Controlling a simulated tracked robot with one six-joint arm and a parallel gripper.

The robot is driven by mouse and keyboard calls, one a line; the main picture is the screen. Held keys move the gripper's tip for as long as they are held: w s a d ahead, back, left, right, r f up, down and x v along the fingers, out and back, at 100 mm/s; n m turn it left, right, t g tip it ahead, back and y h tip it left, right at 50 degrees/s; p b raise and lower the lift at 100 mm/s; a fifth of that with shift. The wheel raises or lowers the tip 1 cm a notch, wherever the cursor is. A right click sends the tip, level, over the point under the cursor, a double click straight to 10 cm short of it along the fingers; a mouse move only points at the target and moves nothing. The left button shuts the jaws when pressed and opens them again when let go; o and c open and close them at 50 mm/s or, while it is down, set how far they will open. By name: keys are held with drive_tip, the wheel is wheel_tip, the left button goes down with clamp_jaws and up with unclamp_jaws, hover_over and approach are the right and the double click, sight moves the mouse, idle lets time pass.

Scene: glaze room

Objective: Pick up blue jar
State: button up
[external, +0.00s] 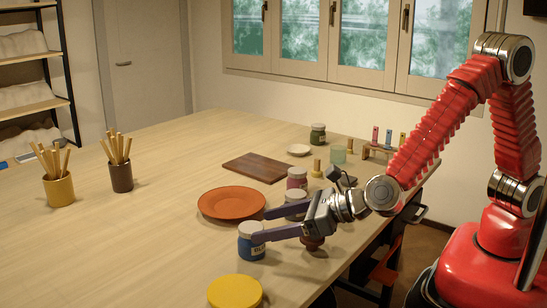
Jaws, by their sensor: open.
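The blue jar (251,244) stands upright on the wooden table, with a pale lid and a label. My gripper (261,225) is open, its two dark fingers pointing left and spread apart. The tip of the nearer finger overlaps the jar's upper right side in this view; I cannot tell if it touches. The farther finger reaches past the front of the orange plate (231,203), behind the jar. Nothing is visibly held between the fingers.
A pale-lidded jar (297,197) and a dark reddish jar (312,243) stand close around my gripper. A magenta jar (297,178) is behind. Cups of sticks (59,190) stand left.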

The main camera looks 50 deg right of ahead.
sight(254, 227)
drive_tip(key=shift+x, duration=2.6)
drive_tip(key=shift+r, duration=0.2)
drive_tip(key=shift+c, duration=0.6)
drive_tip(key=c, duration=1.2)
